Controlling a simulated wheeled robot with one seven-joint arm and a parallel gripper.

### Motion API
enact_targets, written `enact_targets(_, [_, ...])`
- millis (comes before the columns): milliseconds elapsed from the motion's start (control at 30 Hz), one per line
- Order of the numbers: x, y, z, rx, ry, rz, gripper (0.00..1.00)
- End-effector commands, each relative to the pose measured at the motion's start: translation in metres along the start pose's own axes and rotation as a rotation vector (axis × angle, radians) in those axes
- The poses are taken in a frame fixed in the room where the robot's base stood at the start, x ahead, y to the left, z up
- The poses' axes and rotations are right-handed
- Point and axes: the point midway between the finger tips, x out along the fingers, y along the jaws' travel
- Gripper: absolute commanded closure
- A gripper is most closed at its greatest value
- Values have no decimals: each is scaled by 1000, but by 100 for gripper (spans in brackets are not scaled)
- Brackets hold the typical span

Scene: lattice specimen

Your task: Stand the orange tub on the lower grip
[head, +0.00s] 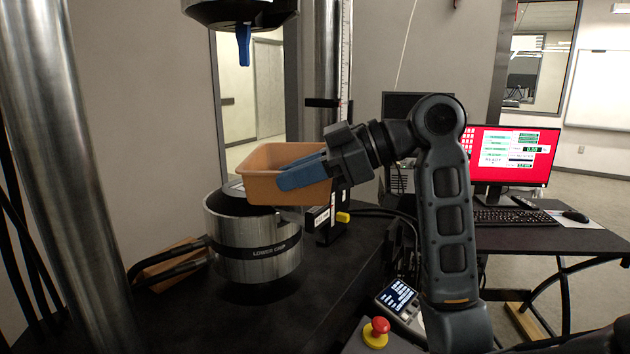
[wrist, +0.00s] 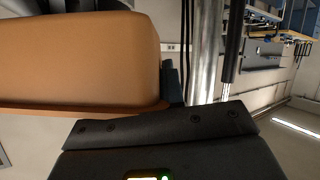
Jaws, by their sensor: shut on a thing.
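The orange tub (head: 262,189) is an open, rectangular box, roughly level, in the head view. My gripper (head: 302,174) is shut on its right side, with blue fingers along the wall. The lower grip (head: 252,240) is a round metal cylinder with a black band and dark top, on the dark bench. The tub overlaps the top of the lower grip, mostly its right part; I cannot tell whether they touch. In the wrist view the tub (wrist: 85,60) fills the upper left, and the lower grip does not show.
The upper grip (head: 240,12) with a blue piece hangs above. A thick metal column (head: 62,150) stands at left. A wooden block (head: 170,262) and hoses lie left of the lower grip. A red stop button (head: 376,328) and a handset (head: 398,297) are at the front.

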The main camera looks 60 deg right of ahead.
Motion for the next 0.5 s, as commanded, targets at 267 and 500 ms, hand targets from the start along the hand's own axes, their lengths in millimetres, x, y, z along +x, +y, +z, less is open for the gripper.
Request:
enact_targets(267, [25,16,-7,-1,-1,-1,100])
enact_targets(500, [47,29,-14,-2,0,-1,100])
